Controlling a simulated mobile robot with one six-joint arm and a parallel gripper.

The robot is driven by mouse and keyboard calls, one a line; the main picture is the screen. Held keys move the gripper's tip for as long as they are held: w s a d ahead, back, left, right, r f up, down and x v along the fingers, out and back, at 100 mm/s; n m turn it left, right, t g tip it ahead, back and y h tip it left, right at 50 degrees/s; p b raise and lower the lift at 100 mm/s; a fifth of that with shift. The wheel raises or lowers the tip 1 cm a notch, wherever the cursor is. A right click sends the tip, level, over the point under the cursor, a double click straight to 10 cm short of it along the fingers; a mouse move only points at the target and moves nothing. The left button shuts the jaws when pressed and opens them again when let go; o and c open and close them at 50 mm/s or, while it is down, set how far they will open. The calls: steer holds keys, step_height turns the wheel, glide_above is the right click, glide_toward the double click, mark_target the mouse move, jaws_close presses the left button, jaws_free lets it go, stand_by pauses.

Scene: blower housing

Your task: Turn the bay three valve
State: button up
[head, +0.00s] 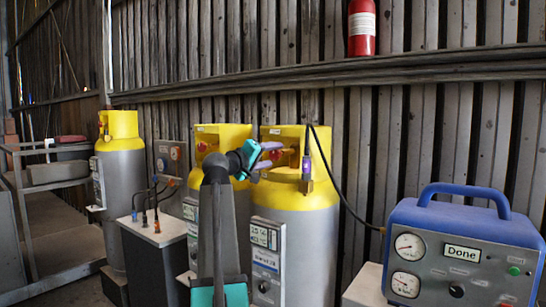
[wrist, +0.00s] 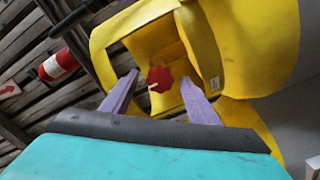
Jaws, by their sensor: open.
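Grey gas cylinders with yellow collars stand along the wall. My gripper (head: 272,156) is at the opening in the collar of the right cylinder (head: 300,215), its purple fingers pointing in. In the wrist view, a red valve knob (wrist: 160,78) with a pale mark shows inside the yellow collar (wrist: 215,45), between the two spread fingertips (wrist: 160,84). The fingers look apart and empty; whether they reach around the knob I cannot tell. Red also shows in the middle cylinder's collar (head: 203,148). I cannot read the bay numbers.
A blue gauge unit (head: 465,215) displays "Done" at the right. A black hose runs from it to the right cylinder. A dark cabinet (head: 157,235) with cables, another cylinder (head: 122,190) and a shelf rack (head: 60,215) stand left. A fire extinguisher (head: 361,28) is above.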

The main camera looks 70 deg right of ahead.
steer(key=v, duration=1.2)
steer(key=shift+w, duration=0.1)
